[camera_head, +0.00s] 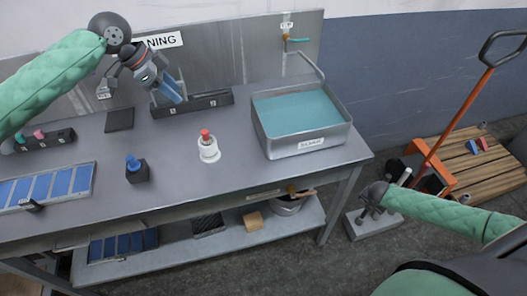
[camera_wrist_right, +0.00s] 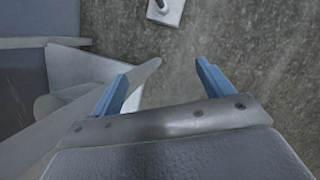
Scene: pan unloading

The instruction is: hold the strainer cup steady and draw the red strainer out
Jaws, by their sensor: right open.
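The strainer cup (camera_head: 208,154) is a small white cup standing upright on the grey bench, near its middle. The red strainer (camera_head: 205,134) shows as a red top at its mouth; its lower part is hidden. My left gripper (camera_head: 174,93) is above the back of the bench, up and left of the cup and apart from it. Its blue fingers point down to the right, and their gap is not clear. My right gripper (camera_head: 366,211) is low, off the bench's right end, far from the cup. In the right wrist view (camera_wrist_right: 162,73) its blue fingers are apart with nothing between them.
A metal basin of water (camera_head: 303,144) stands right of the cup. A black rack (camera_head: 205,101) lies behind it. A black block with a blue knob (camera_head: 136,175) and a blue-panelled tray (camera_head: 45,190) are left. A pallet (camera_head: 458,165) with an orange-handled tool is at far right.

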